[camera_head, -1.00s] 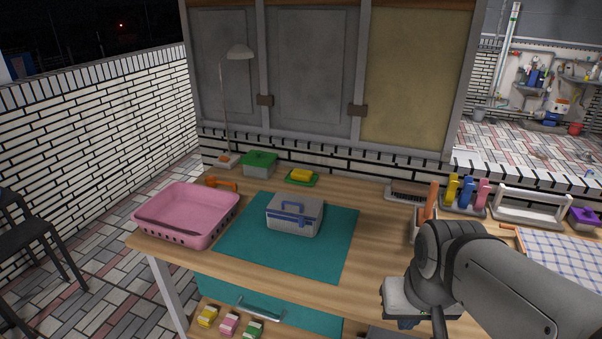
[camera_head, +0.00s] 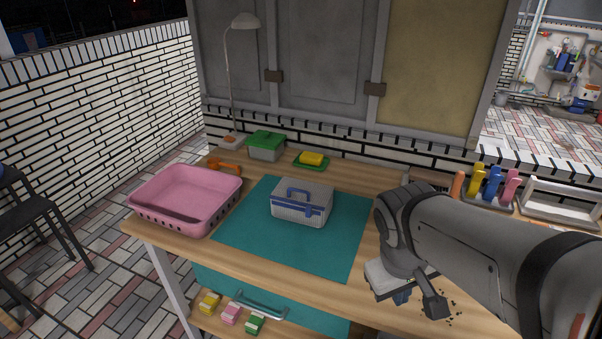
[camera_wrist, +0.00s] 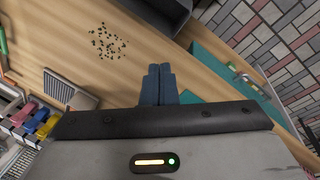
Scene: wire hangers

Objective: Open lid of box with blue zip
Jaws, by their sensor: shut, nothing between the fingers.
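The box with the blue zip (camera_head: 301,206) is a small grey-white case with a blue band around its upper edge and a blue handle (camera_head: 299,192) on top. It sits on the teal mat (camera_head: 250,243) with its lid down. My gripper (camera_head: 402,297) is to the right of the mat in the head view, over the front part of the wooden table and apart from the box. In the wrist view its blue fingers (camera_wrist: 158,84) are together and empty. The box does not show in the wrist view.
A pink tray (camera_head: 185,199) stands left of the mat. A green-lidded container (camera_head: 265,145), a yellow block on a green dish (camera_head: 311,160) and a lamp (camera_head: 230,80) are at the back. Dark crumbs (camera_wrist: 105,42) lie near my gripper.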

